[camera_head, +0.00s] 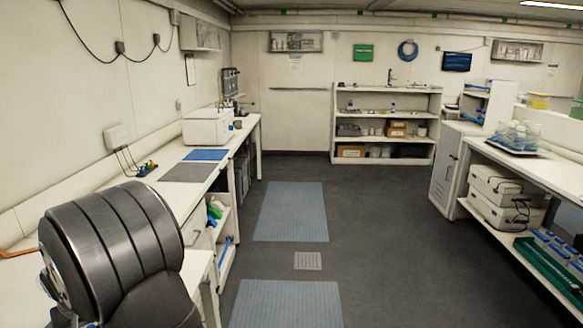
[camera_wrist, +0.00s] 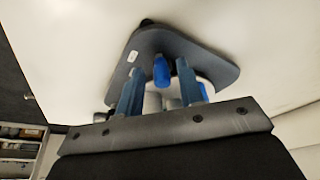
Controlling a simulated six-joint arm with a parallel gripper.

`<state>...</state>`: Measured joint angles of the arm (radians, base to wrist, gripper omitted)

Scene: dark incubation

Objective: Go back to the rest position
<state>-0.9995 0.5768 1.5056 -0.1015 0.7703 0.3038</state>
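My gripper (camera_wrist: 160,68) shows in the wrist view with its two blue-grey fingers apart. I see nothing clamped between them. Beyond the fingers is a dark grey plate-like base (camera_wrist: 205,62) with rounded corners and a small white tag, on a white surface. A bright blue piece (camera_wrist: 161,73) shows in the gap between the fingers, and pale round parts are partly hidden behind them. I cannot tell how far the fingers are from these. In the head view my dark arm link fills the lower left, and my gripper is not seen.
The left bench (camera_head: 170,202) holds a white box-shaped device (camera_head: 207,128), a grey mat (camera_head: 188,172) and a blue mat (camera_head: 206,155). A right bench (camera_head: 545,167) carries a tray of bottles (camera_head: 518,137). Shelves (camera_head: 385,115) stand at the back. The middle floor is clear.

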